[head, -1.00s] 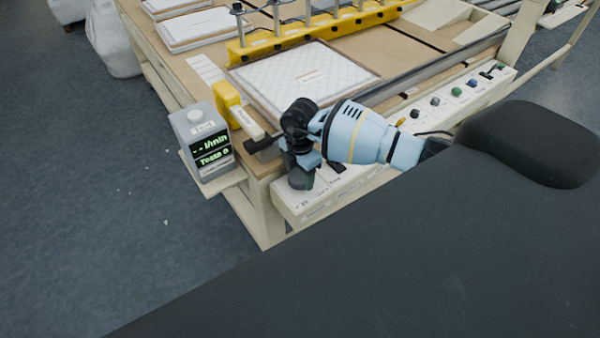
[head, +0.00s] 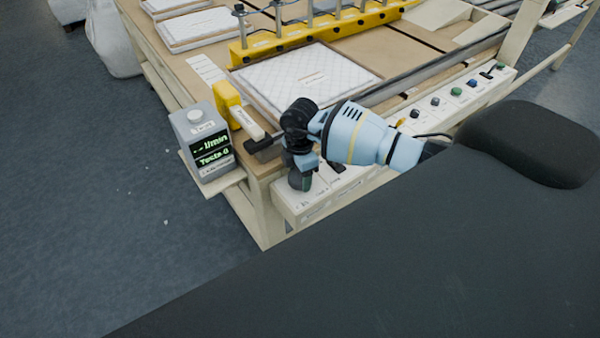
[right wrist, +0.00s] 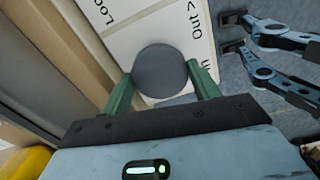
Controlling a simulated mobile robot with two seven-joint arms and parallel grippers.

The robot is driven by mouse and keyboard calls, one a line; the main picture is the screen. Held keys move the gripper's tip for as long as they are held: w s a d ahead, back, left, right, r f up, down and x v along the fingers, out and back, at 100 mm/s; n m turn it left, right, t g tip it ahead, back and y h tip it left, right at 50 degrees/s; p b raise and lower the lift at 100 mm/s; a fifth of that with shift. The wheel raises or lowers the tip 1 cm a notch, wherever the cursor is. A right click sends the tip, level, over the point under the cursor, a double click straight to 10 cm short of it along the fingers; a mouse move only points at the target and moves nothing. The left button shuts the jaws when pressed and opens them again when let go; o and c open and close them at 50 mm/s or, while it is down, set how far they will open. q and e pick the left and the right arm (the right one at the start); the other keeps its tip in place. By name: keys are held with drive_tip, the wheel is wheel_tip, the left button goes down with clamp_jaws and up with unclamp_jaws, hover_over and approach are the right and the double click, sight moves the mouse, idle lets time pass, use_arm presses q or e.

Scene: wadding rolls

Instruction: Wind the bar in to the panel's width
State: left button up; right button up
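A white quilted panel (head: 303,79) lies on the table in a thin brown frame. A yellow bar (head: 318,32) with several upright metal posts runs along its far side, close to its far edge. My right gripper (head: 300,181) reaches down to the control strip at the table's front left corner. In the right wrist view its green fingers (right wrist: 161,82) are closed on both sides of a round grey knob (right wrist: 160,70).
A grey box with a green-lit display (head: 208,145) stands on a side shelf. A yellow block (head: 228,106) sits at the table's left edge. The control strip (head: 411,120) carries several more knobs. Other white panels (head: 198,27) lie behind.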

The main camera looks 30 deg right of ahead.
drive_tip(key=o, duration=0.5)
drive_tip(key=shift+c, duration=0.2)
drive_tip(key=shift+s, duration=0.1)
